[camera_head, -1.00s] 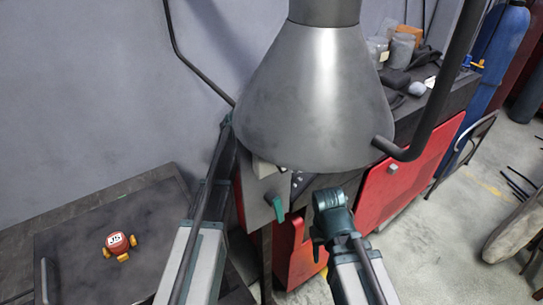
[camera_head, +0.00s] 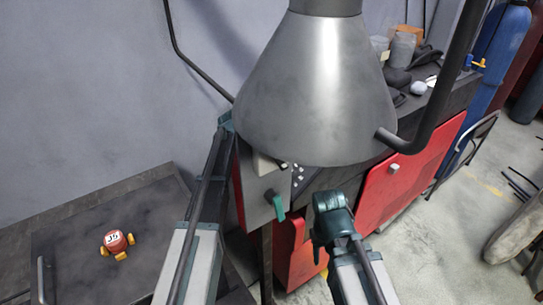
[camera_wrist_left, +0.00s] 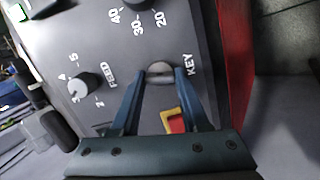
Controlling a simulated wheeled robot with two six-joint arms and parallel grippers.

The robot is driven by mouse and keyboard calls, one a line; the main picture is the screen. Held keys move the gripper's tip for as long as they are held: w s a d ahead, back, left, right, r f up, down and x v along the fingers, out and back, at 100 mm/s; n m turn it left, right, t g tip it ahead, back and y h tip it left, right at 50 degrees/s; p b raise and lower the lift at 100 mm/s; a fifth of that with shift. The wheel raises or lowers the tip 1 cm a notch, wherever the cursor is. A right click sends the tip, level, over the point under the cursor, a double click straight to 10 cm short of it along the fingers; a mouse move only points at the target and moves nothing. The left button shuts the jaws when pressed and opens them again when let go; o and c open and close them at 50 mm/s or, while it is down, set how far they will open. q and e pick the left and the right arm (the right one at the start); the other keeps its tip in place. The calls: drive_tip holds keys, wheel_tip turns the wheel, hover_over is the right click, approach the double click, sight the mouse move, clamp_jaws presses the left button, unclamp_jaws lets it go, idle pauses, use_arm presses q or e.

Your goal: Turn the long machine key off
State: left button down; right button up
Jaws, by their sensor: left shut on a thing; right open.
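The key (camera_wrist_left: 160,70) shows in the left wrist view as a small grey, rounded piece on the dark panel, beside the label KEY. My left gripper (camera_wrist_left: 161,74) is shut on it, one blue-green finger on each side. The key's length and exact angle are partly hidden by the fingers. In the head view the left gripper and the key are hidden behind the grey metal hood. My right gripper (camera_head: 317,240) is open and empty, low in front of the red machine front, away from the panel.
The grey hood (camera_head: 315,95) hangs over the machine. A green lever (camera_head: 277,207) sticks out of the machine's end plate. The panel also carries a FEED knob (camera_wrist_left: 84,87) and a yellow-red part (camera_wrist_left: 173,120). A toy-like red object (camera_head: 116,242) sits on the left table (camera_head: 75,275).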

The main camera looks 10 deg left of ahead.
use_arm(q)
drive_tip(key=shift+n, duration=1.2)
drive_tip(key=shift+c, duration=2)
unclamp_jaws()
drive_tip(key=p+v, duration=1)
drive_tip(key=v, duration=0.3)
drive_tip(key=shift+s+a, duration=0.25)
drive_tip(key=shift+a, duration=0.2)
